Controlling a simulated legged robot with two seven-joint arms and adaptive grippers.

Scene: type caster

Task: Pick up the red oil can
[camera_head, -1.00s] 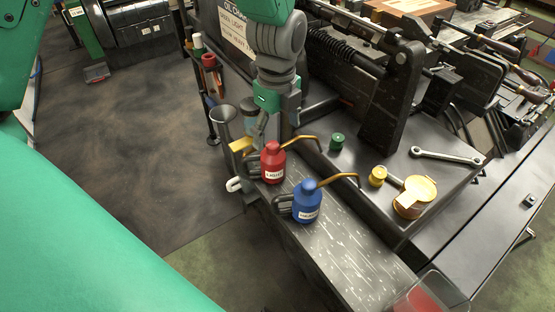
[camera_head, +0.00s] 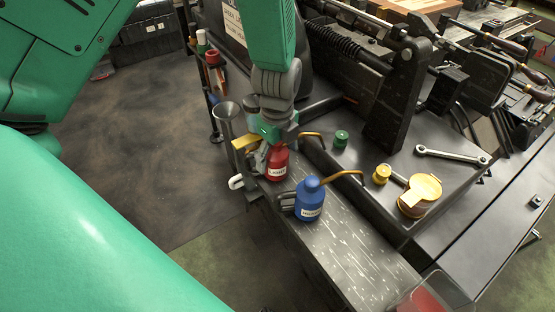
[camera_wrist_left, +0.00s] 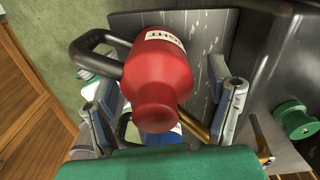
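The red oil can (camera_head: 277,166) stands upright on the dark bench ledge, with a white label, dark handle and thin brass spout. My left gripper (camera_head: 274,134) is over its top, hiding the cap. In the left wrist view the red can (camera_wrist_left: 158,80) lies between the two spread fingers of the left gripper (camera_wrist_left: 165,112). A gap shows between the can and the right-hand finger; the black handle points to the left finger's side. The gripper looks open, with no clear grip. My right gripper is not in view.
A blue oil can (camera_head: 309,201) stands close in front of the red one. A grey funnel (camera_head: 227,118) is at the ledge's left. A green cap (camera_head: 341,138), yellow cap (camera_head: 382,174), yellow-lidded tin (camera_head: 420,195) and wrench (camera_head: 452,155) lie to the right.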

